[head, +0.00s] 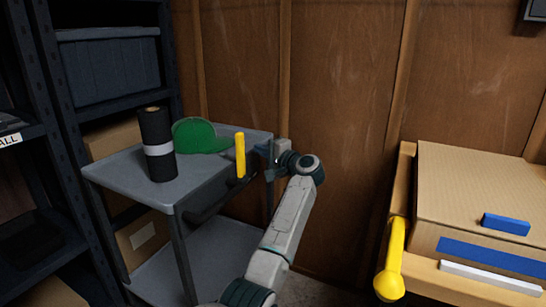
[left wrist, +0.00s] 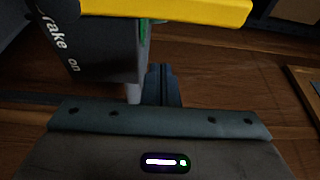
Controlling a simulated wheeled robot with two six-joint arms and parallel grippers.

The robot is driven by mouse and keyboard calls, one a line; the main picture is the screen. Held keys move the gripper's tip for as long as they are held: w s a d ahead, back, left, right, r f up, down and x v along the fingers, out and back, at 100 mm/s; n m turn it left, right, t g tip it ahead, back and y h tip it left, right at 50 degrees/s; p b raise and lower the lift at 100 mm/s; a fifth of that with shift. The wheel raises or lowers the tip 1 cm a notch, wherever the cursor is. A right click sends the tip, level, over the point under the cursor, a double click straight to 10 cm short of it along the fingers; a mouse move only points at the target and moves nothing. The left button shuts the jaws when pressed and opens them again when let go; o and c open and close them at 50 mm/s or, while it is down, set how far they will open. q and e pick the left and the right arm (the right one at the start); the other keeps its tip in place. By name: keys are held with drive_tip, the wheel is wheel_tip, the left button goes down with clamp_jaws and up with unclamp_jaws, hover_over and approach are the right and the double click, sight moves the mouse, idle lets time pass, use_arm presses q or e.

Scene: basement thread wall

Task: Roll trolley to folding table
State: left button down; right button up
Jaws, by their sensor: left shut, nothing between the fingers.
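The grey two-shelf trolley (head: 200,193) stands at the left against the shelving. A yellow lever (head: 240,155) stands upright at its right end; it also crosses the top of the left wrist view (left wrist: 190,10). Beside it there, a dark plate (left wrist: 95,48) bears lettering that seems to read "brake on". My left gripper (head: 268,160) is just right of the lever, apart from it. Its fingers (left wrist: 162,85) are shut and empty. My right gripper is out of view. I cannot identify a folding table for certain.
A black roll with a white band (head: 158,150) and a green cap (head: 196,136) sit on the trolley's top. A dark shelving unit (head: 65,110) stands left. At right, a cardboard box (head: 475,185) lies on a wooden surface, with a yellow rounded object (head: 391,275) at its left edge.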

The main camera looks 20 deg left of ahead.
use_arm(q)
drive_tip(key=shift+s+a, duration=0.3)
drive_tip(key=shift+s, duration=0.65)
drive_tip(key=shift+s+a, duration=0.25)
drive_tip(key=shift+s, duration=0.65)
